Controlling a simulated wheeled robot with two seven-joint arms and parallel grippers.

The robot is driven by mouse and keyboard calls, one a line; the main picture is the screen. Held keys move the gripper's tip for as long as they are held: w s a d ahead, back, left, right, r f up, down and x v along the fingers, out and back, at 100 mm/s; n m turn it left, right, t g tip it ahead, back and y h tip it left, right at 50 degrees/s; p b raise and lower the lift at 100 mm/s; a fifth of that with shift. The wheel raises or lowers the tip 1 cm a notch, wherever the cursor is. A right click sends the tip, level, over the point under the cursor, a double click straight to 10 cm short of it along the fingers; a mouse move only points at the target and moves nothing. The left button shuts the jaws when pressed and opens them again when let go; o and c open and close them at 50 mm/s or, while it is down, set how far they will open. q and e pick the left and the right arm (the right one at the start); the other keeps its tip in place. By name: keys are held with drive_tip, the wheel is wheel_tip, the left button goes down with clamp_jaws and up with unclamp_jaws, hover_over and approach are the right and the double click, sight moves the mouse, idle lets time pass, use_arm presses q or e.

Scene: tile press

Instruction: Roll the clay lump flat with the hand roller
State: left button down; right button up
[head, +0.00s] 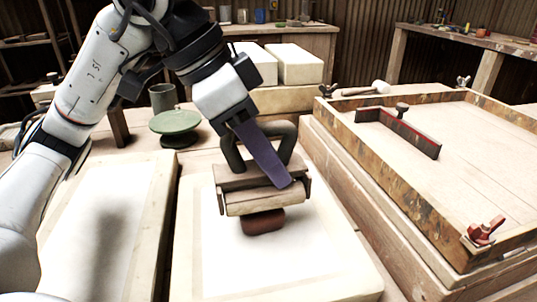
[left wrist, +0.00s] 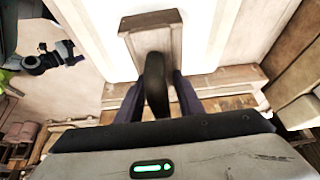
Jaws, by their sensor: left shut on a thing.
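The hand roller (head: 262,200) has a pale wooden cylinder, a wooden frame and a dark looped handle (head: 232,150). My left gripper (head: 278,178) is shut on this handle; the left wrist view shows the dark handle (left wrist: 157,88) between its two purple fingers. The clay lump (head: 263,222) is a small reddish-brown block on the white slab (head: 290,268). It lies at the near side of the roller, and its far part is hidden by the cylinder. I cannot tell whether the cylinder touches it. My right gripper is not in view.
A second white slab (head: 75,235) lies to the left. A wooden press frame (head: 385,185) with a red-edged bar (head: 402,134) and red clamp (head: 484,232) stands at right. A green turntable (head: 175,122) and grey cup (head: 162,97) stand behind. The slab's near part is clear.

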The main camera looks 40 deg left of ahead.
use_arm(q)
drive_tip(key=shift+f, duration=0.1)
drive_tip(key=shift+f+b, duration=0.5)
drive_tip(key=shift+b, duration=0.1)
